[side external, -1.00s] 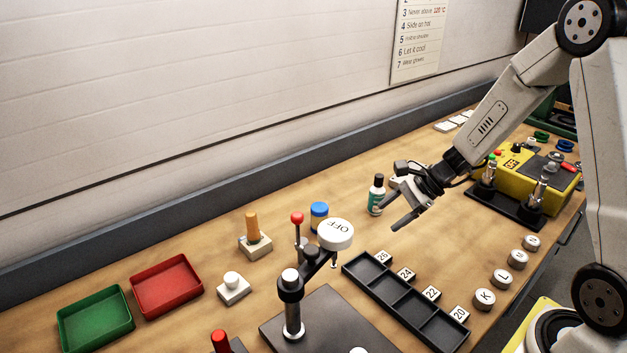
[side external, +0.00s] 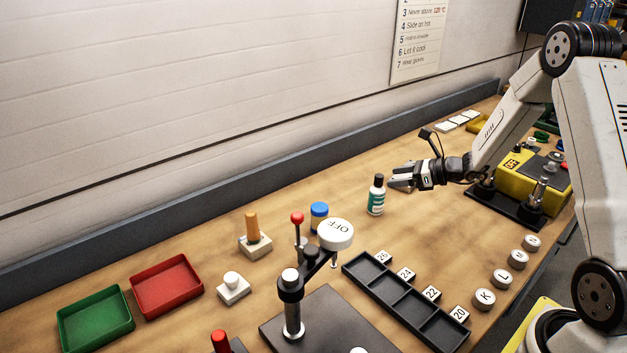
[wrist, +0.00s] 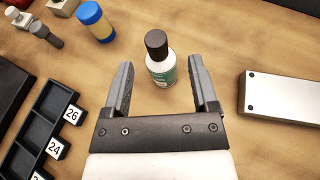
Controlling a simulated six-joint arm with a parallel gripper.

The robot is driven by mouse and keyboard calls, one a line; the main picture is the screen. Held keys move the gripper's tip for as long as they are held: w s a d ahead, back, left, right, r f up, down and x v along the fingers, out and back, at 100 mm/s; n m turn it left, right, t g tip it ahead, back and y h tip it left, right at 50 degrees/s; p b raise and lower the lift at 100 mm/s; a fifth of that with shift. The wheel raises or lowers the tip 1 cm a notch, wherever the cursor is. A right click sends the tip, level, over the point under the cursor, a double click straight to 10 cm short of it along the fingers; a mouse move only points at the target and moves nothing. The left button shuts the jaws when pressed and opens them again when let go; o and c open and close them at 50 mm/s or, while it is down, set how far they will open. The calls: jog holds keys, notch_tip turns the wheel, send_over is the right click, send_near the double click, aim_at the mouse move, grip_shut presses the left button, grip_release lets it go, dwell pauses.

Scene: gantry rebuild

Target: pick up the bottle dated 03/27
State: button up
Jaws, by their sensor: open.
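The bottle (side external: 376,196) stands upright on the wooden bench, with a black cap, white shoulder and teal label; no date can be read on it. In the wrist view the bottle (wrist: 160,60) appears between and just beyond the fingertips. My gripper (side external: 400,177) is open and empty, just right of the bottle in the side view. In the wrist view my gripper (wrist: 161,75) has its two dark fingers spread wide, one on either side of the bottle. I cannot tell whether either finger touches it.
A blue-lidded yellow jar (side external: 319,214) stands left of the bottle. A black compartment tray (side external: 395,295) with number tags lies in front. A press with an OFF knob (side external: 336,234) stands nearby. In the wrist view a pale metal block (wrist: 280,97) lies to the right.

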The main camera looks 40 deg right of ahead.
aim_at(377, 194)
jog(key=shift+x, duration=3.6)
jog(key=shift+s+a+f, duration=0.1)
jog(key=shift+s+a, duration=0.05)
grip_shut()
